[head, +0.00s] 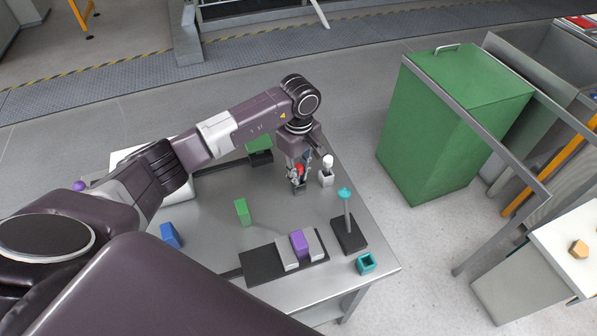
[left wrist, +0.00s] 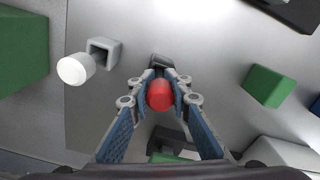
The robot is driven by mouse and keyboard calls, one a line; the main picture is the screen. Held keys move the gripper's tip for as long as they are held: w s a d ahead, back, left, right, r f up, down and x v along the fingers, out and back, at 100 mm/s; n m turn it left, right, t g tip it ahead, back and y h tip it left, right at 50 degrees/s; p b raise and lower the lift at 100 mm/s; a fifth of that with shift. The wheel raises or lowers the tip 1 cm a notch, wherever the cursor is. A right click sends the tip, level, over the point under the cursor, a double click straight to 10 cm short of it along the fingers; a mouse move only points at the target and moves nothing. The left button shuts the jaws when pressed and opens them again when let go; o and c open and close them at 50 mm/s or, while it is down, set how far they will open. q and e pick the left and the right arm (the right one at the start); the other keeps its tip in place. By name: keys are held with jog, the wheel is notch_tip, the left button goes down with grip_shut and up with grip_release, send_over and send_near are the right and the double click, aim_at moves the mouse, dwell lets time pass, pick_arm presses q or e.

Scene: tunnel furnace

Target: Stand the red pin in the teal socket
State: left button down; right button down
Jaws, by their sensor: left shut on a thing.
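The red pin (head: 299,170) is between the fingers of my left gripper (head: 299,181), which is shut on it at the far right part of the table. The pin's round red top (left wrist: 159,95) shows between the blue-padded fingers of the gripper (left wrist: 163,88) in the left wrist view. A dark block-like thing (left wrist: 161,62) lies just beyond the fingertips; I cannot tell whether the pin's foot is inside it. The teal socket (head: 366,264) stands at the table's near right corner, open at the top and empty, well apart from the gripper. My right gripper is not in view.
A white pin (head: 327,161) stands in a grey socket beside my left gripper. A dark tray (head: 262,271) holds grey and purple blocks. A green block (head: 242,212) stands mid-table.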

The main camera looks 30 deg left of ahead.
pick_arm(q)
jog(key=shift+f, duration=0.1)
jog(key=c, duration=1.8)
grip_release()
jog(key=shift+r, duration=0.2)
jog(key=shift+w+r, duration=0.1)
jog(key=shift+r, duration=0.2)
notch_tip(320, 180, up, 11)
jog(key=b, duration=0.2)
jog(key=shift+f+b, duration=0.15)
jog(key=shift+b, duration=0.15)
jog(key=shift+r, duration=0.35)
